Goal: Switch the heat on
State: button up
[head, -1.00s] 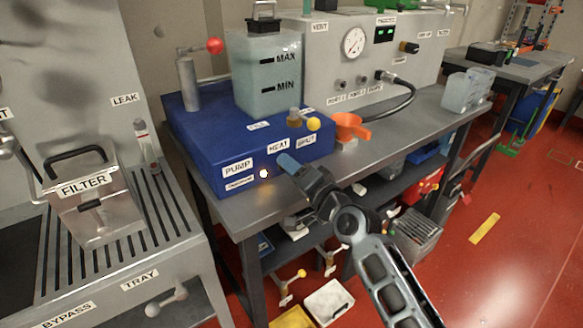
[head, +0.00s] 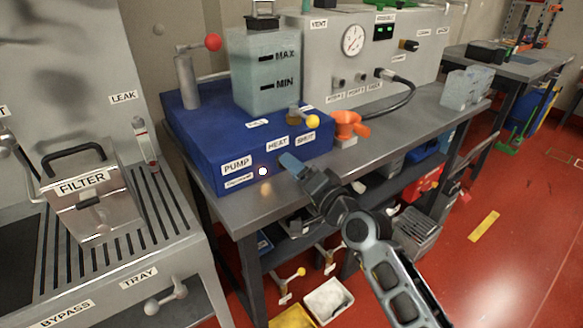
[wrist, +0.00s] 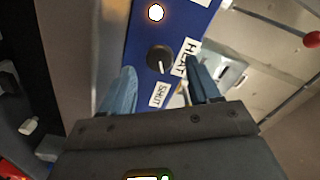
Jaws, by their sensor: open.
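The blue unit (head: 205,150) stands on the metal bench, with PUMP, HEAT and SHUT labels along its front. The HEAT label (head: 277,143) is just above my gripper (head: 290,162) in the head view. A white lamp (head: 262,171) glows on the front.
A clear tank (head: 266,75) and a red-ball lever (head: 213,42) stand on the unit. A yellow-knobbed valve (head: 313,121) and an orange funnel (head: 350,124) are close to my gripper's right. The filter box (head: 92,195) stands at left.

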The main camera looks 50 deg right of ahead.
jog(key=shift+b+v, duration=0.4)
jog(key=shift+v, duration=2.4)
